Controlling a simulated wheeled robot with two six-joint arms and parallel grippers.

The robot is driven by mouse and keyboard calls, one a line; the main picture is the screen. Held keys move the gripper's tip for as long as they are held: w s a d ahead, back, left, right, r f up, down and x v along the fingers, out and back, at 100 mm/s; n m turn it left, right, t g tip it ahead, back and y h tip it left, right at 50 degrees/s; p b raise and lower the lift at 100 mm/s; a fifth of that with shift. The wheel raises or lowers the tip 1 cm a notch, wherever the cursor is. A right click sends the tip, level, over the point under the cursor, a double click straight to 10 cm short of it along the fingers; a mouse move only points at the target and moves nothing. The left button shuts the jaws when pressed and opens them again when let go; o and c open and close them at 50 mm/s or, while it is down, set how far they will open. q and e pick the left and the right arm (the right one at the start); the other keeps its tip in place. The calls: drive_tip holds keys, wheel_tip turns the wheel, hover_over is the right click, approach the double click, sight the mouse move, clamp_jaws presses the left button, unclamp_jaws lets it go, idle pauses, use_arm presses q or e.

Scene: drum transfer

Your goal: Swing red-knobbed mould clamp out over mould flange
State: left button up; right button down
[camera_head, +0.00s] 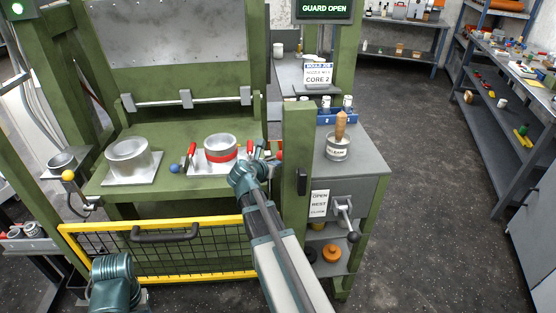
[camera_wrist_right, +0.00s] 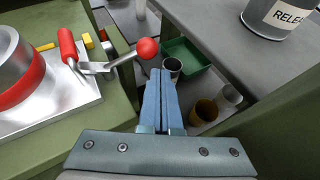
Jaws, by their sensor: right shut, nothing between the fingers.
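The red-knobbed clamp has a metal arm (camera_wrist_right: 118,60) ending in a round red knob (camera_wrist_right: 147,47); beside it is a red grip handle (camera_wrist_right: 67,45). In the right wrist view, the arm points away from the mould, past the plate edge. The mould (camera_wrist_right: 8,62) is a metal cylinder with a red band on a light square flange plate (camera_wrist_right: 65,113). In the head view the red-banded mould (camera_head: 221,146) sits on the green press bed. My right gripper (camera_wrist_right: 160,74) is shut and empty, its tips close beside the knob; contact is unclear. My left gripper is out of view.
Another metal mould (camera_head: 128,152) stands on the left of the bed. A blue ball (camera_head: 175,168) marks the other clamp. A yellow-framed mesh guard (camera_head: 160,250) runs across the front. A green post (camera_head: 297,160) and a cabinet with a release tin (camera_head: 338,150) stand right.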

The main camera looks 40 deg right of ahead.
drive_tip(key=s+d+p+v, duration=0.1)
drive_tip(key=p+v, duration=0.3)
drive_tip(key=v, duration=0.6)
drive_tip(key=shift+s, duration=0.5)
